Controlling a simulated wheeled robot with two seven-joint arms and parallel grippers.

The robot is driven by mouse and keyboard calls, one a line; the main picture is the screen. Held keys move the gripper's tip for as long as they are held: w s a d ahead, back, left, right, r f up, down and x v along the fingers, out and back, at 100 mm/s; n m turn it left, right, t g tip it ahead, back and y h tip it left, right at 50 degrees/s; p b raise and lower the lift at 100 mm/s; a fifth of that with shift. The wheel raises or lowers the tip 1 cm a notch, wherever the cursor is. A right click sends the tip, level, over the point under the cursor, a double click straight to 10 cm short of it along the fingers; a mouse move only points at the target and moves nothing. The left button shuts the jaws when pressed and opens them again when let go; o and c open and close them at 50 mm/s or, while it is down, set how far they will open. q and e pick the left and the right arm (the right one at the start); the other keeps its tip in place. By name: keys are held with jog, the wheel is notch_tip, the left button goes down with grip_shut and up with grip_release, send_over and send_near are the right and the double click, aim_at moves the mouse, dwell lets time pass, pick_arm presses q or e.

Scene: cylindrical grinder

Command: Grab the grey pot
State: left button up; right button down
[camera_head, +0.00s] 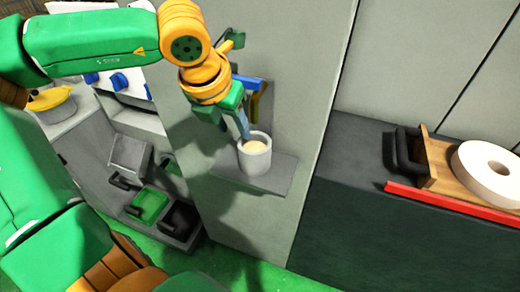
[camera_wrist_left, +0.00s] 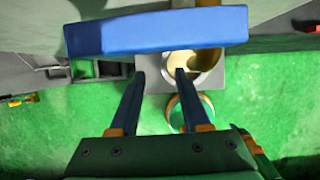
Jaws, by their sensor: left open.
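The grey pot (camera_head: 256,163) is a small upright cylinder with cream-coloured contents. It stands on a small grey shelf (camera_head: 267,182) on the side of a tall grey panel. My left gripper (camera_head: 243,128) points down at the pot's rim from above, its blue fingers spread. In the left wrist view the fingers (camera_wrist_left: 160,76) are apart with nothing held between them. There the pot (camera_wrist_left: 208,76) lies beyond the right finger, which overlaps its image; the left finger is left of it. Whether a finger touches the pot or reaches inside the rim cannot be told. My right gripper is out of view.
A blue bar (camera_head: 248,82) sticks out just above the pot and crosses the left wrist view (camera_wrist_left: 155,32). A dark counter at right holds a wooden tray (camera_head: 437,160) with a white wheel (camera_head: 492,172). A green bin (camera_head: 148,204) stands lower left.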

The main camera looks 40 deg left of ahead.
aim_at(240, 139)
pick_arm(q)
jog(key=x, duration=0.6)
jog(key=shift+d+p, duration=0.3)
jog(key=shift+p, duration=0.1)
jog(key=shift+r, duration=0.1)
grip_shut()
jog(key=shift+r, duration=0.1)
